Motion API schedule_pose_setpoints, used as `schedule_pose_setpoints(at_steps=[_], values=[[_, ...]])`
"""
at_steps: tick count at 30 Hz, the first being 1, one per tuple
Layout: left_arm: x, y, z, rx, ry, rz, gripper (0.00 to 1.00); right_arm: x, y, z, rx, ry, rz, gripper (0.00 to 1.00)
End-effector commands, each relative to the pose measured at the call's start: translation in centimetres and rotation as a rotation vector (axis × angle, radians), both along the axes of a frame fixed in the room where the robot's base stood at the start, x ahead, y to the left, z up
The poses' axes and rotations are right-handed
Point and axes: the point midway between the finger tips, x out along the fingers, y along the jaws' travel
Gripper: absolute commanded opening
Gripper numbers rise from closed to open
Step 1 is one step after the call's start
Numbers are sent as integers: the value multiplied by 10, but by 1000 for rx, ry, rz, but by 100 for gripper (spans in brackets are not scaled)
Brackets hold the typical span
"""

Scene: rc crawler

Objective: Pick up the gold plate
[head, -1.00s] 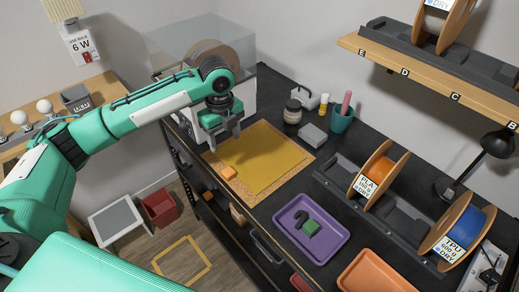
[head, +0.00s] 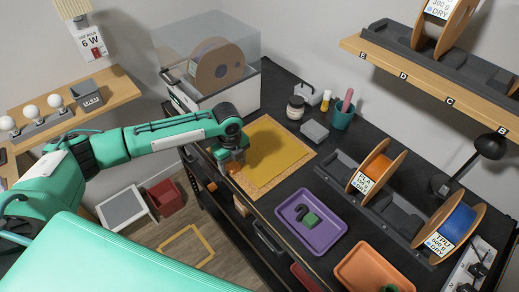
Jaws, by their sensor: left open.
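The gold plate (head: 272,149) is a flat gold sheet lying on a speckled cork-like mat (head: 299,165) on the black bench. An orange tab sat at its near-left corner earlier; now my gripper mostly hides that spot. My left gripper (head: 232,163) is open and points down at the plate's near-left edge, over the tab's place. I cannot tell whether the fingers touch the tab or the plate. My right gripper is not in view.
A printer-like enclosure with a spool (head: 217,66) stands behind my left arm. A grey block (head: 314,132), jar (head: 295,108) and teal cup (head: 343,118) stand beyond the mat. A purple tray (head: 311,247), an orange tray (head: 350,272) and spool holders lie to the right.

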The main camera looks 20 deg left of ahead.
Motion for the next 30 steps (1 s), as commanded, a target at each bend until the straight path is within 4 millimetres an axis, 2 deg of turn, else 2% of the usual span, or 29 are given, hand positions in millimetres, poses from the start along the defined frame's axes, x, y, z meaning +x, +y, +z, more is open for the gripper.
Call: schedule_pose_setpoints(at_steps=[6,14,23,30], values=[[0,0,-1,0,0,0,58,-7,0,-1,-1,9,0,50],[0,0,-1,0,0,0,7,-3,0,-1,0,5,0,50],[1,0,2,-2,-3,1,6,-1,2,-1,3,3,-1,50],[1,0,24,-1,-5,0,6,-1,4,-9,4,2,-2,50]])
